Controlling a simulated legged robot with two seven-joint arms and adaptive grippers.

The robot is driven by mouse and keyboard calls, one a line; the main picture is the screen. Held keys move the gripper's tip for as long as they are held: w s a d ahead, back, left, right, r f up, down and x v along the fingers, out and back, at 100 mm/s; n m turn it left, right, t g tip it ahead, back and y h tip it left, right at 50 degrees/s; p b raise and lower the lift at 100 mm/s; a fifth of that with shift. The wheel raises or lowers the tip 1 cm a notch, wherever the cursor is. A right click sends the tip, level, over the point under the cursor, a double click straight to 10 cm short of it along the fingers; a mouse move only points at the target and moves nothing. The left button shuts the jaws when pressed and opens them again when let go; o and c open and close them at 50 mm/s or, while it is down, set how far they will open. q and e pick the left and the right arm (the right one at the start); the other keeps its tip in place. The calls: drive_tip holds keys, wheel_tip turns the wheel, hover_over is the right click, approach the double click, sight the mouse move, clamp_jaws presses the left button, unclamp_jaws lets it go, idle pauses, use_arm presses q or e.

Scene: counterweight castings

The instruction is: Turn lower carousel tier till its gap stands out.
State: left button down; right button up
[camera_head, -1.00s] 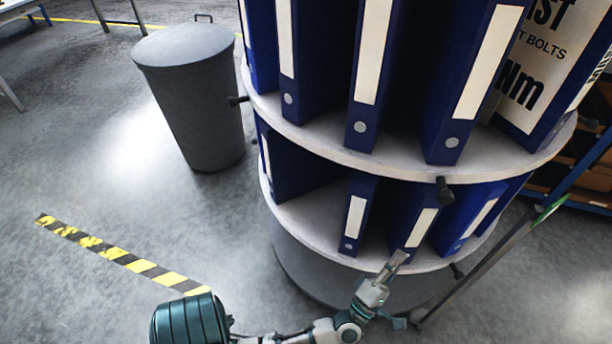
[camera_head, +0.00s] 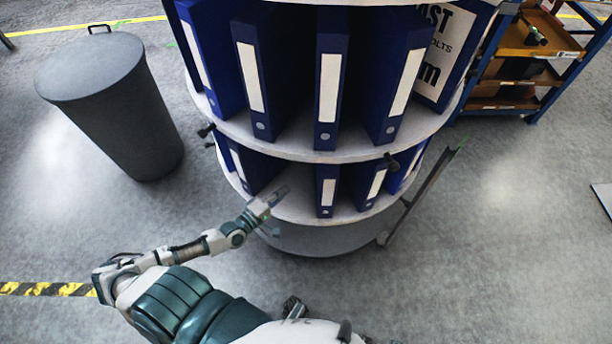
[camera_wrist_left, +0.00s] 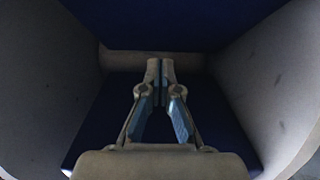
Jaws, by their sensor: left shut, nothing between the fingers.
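The carousel's lower tier (camera_head: 286,207) is a round pale shelf under the upper tier (camera_head: 290,148). Blue binders stand on it, including one right of its gap (camera_head: 327,190) and others left of it. The gap is an empty stretch of shelf facing me, slightly left of centre. My left gripper (camera_head: 279,192) is shut and empty, its fingers reaching into this gap. In the left wrist view, the shut fingers (camera_wrist_left: 160,72) point between dark blue surfaces above and below, with pale surfaces at both sides. Contact cannot be told. My right gripper is not in view.
A grey bin (camera_head: 125,115) stands left. A slanted dark bar (camera_head: 420,195) stands close on the right. A blue rack (camera_head: 520,70) is behind right.

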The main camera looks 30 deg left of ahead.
use_arm(q)
drive_tip(key=w+d, duration=0.5)
drive_tip(key=w, duration=0.4)
drive_tip(key=shift+d+p, duration=0.2)
drive_tip(key=shift+p, duration=0.25)
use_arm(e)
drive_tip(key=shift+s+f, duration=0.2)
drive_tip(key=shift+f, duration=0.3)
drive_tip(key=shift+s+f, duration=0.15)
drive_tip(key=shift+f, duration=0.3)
use_arm(q)
drive_tip(key=shift+a, duration=0.1)
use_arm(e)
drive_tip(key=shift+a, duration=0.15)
